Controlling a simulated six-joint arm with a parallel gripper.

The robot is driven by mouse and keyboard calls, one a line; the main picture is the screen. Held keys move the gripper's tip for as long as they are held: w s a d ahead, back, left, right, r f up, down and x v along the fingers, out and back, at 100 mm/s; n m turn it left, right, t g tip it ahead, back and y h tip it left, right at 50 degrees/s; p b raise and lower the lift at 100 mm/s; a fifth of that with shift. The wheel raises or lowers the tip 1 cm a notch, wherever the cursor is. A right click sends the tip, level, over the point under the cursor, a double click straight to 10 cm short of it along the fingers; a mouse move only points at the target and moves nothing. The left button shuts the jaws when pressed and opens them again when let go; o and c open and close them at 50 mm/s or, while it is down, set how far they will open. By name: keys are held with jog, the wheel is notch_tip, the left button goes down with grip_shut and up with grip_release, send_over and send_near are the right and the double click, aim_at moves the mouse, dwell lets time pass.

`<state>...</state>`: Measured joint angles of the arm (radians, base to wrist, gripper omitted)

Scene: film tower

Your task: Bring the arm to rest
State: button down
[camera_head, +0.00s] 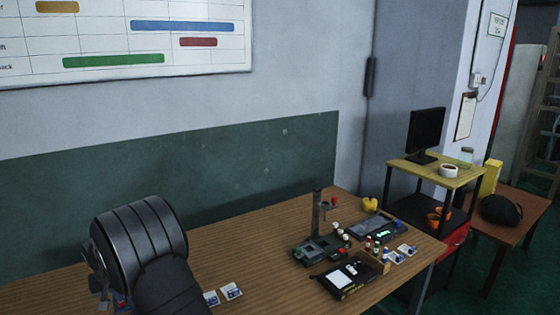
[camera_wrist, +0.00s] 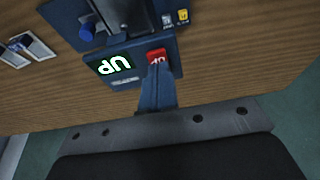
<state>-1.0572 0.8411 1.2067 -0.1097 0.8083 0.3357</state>
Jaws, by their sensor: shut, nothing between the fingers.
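My gripper (camera_wrist: 157,76) shows in the wrist view as a narrow, dark, shut pair of fingers with nothing between them. Its tips are at the lower edge of a red button (camera_wrist: 156,53) on a dark blue device (camera_wrist: 128,75). I cannot tell whether they touch it. Beside the button is a small display (camera_wrist: 114,64) with lit green-white letters, seen turned over, that look like "UP". In the head view my dark arm fills the lower left and hides my fingers and most of this device.
Small cards (camera_head: 231,291) lie on the wooden table (camera_head: 230,262) right of my arm. Farther right stand a post device (camera_head: 317,225), a black box (camera_head: 349,276), a grey-blue panel (camera_head: 370,227) and several small bottles. A monitor (camera_head: 426,130) stands beyond on a yellow-topped shelf (camera_head: 445,178).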

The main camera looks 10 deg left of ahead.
jog(key=shift+r, duration=0.2)
notch_tip(320, 180, up, 12)
jog(key=w+d+m+g+h, duration=0.1)
jog(key=w+d+m, duration=0.1)
jog(key=m, duration=0.8)
jog(key=shift+w+d+r+m+h, duration=0.15)
jog(key=shift+w+m+h, duration=0.15)
jog(key=shift+w+m, duration=0.1)
dwell(0.7)
